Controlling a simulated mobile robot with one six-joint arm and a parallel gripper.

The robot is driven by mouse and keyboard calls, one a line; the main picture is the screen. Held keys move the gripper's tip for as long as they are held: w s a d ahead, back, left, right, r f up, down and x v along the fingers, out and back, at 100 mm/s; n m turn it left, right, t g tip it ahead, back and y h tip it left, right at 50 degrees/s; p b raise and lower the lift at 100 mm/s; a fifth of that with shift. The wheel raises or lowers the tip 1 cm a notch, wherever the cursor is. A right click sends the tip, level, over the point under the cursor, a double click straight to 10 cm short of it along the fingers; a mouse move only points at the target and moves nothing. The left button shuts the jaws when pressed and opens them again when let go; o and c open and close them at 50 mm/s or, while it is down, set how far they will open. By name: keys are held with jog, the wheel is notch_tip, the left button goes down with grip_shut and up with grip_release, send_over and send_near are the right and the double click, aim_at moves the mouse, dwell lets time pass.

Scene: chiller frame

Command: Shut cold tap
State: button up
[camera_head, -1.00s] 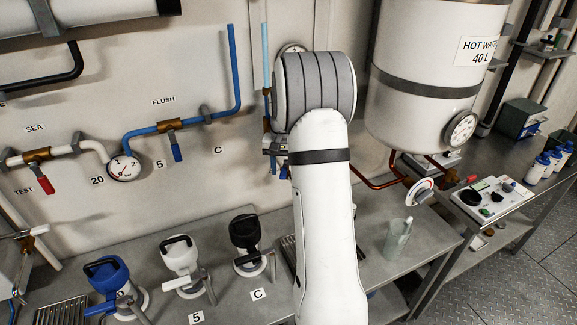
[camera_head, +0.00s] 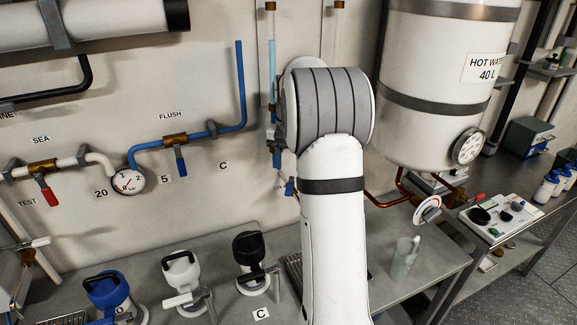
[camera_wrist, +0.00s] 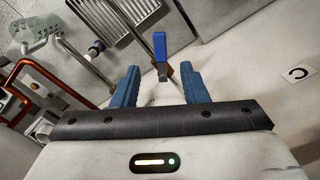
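A blue tap lever (camera_wrist: 160,46) shows in the wrist view, with a brass body partly seen behind it. It lies just beyond and between the two blue fingertips of my gripper (camera_wrist: 161,72). The fingers are spread apart, with a gap around the lever's lower end; I cannot tell whether either touches it. In the head view a small blue lever (camera_head: 290,187) shows on the wall pipework just left of my arm. My gripper is hidden behind my arm there, and so is part of this pipework.
A white hot water tank (camera_head: 432,125) hangs to the right, with copper pipes (camera_head: 385,203) below it. A blue FLUSH lever (camera_head: 181,163) is on the wall left.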

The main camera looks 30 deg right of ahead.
jog(key=shift+c, duration=0.3)
